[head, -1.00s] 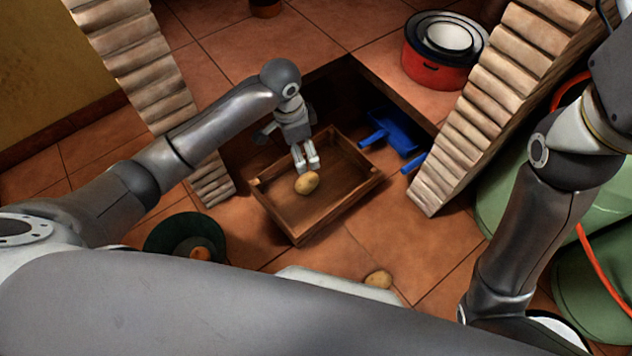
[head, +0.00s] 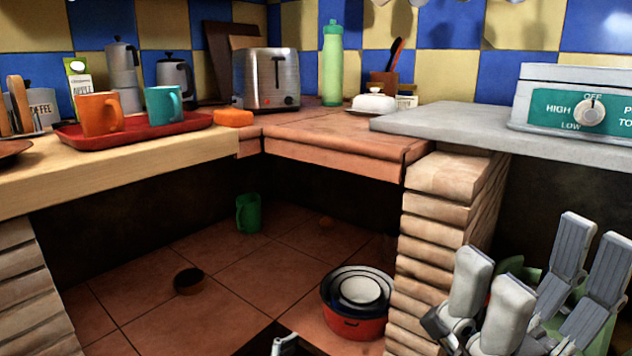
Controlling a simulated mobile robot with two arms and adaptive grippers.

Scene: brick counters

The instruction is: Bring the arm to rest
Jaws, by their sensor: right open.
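My right gripper (head: 538,280) is in the lower right of the head view, with its grey fingers pointing up and spread apart.
A brick pillar (head: 430,235) and the grey counter (head: 440,122) are near the right gripper. Red and dark nested pots (head: 355,322) and a green mug (head: 248,213) are on the tiled floor. A wooden counter (head: 150,155) carries a red tray (head: 185,128) with mugs.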

